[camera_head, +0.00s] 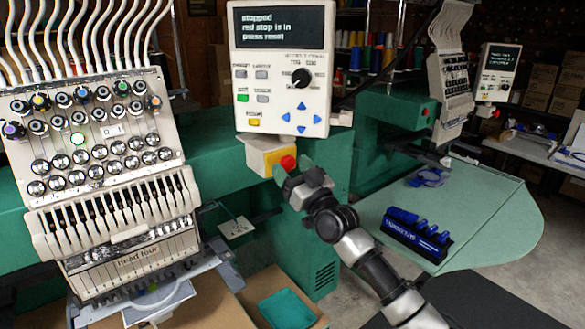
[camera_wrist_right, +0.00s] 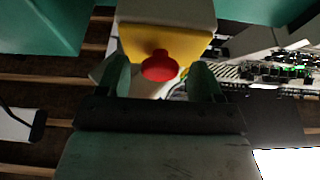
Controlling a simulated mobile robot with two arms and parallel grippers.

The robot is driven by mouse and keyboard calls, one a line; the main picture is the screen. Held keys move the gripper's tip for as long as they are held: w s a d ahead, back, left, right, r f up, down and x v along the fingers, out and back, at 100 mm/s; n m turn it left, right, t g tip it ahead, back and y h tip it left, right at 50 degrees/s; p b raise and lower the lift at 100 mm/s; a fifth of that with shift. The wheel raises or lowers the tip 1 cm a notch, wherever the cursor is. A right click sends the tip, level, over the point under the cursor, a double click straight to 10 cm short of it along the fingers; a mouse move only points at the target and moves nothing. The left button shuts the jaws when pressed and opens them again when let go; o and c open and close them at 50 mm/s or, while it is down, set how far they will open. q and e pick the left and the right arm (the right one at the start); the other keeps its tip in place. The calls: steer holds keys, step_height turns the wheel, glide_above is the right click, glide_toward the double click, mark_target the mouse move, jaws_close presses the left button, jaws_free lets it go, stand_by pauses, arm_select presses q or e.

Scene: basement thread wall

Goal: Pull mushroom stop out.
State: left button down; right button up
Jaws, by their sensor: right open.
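The red mushroom stop (camera_head: 288,163) sits on a small yellow and white box (camera_head: 268,152) below the control panel. In the right wrist view the red stop (camera_wrist_right: 160,66) stands out from the yellow face (camera_wrist_right: 190,45), between my fingers. My right gripper (camera_head: 291,172) is at the stop, and its green fingers (camera_wrist_right: 160,78) are open on either side of it, apart from it. The panel screen (camera_head: 279,24) reads "stopped, red stop is in, press reset". My left gripper is not in view.
An embroidery head (camera_head: 110,140) with threads and needles stands at the left. A green table (camera_head: 470,200) with a dark blue rack (camera_head: 415,235) is at the right. A second machine with its own panel (camera_head: 497,72) stands behind. A teal tray (camera_head: 286,310) lies below.

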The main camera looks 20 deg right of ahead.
steer(key=c, duration=1.2)
steer(key=shift+s+d, duration=0.2)
steer(key=shift+s, duration=0.25)
jaws_close()
steer(key=shift+w+f, duration=0.1)
steer(key=o, duration=0.8)
jaws_free()
steer(key=o, duration=0.4)
steer(key=shift+s, duration=0.2)
